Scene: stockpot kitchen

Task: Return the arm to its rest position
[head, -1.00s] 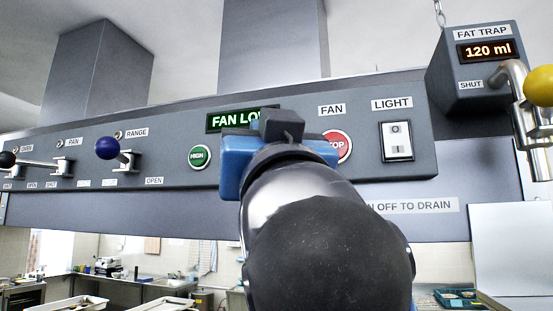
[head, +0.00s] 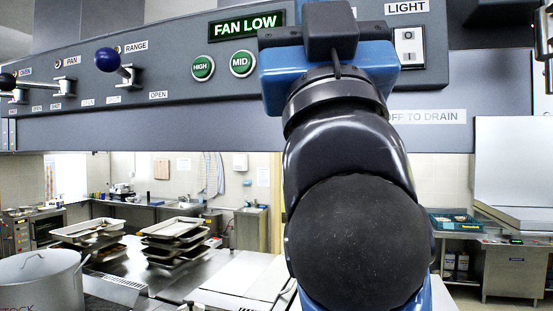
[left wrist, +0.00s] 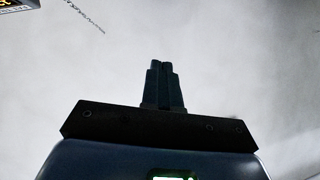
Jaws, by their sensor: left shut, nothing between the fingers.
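My left arm (head: 350,200) rises from the bottom of the head view, in front of the hood panel (head: 200,100). Its blue gripper body (head: 275,75) is in front of the panel between the green MID button (head: 242,64) and the light switch (head: 409,46). In the left wrist view my left gripper (left wrist: 162,66) has its fingers together with nothing between them, against a pale ceiling (left wrist: 240,60). The fingertips cannot be made out in the head view. My right gripper is not in view.
The lit display (head: 248,24) reads FAN LOW. A green HIGH button (head: 203,67) and a blue-knobbed lever (head: 108,60) are on the panel's left. Below are a stockpot (head: 40,280), stacked trays (head: 175,235) and counters. The fat trap display (left wrist: 18,4) shows in the left wrist view.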

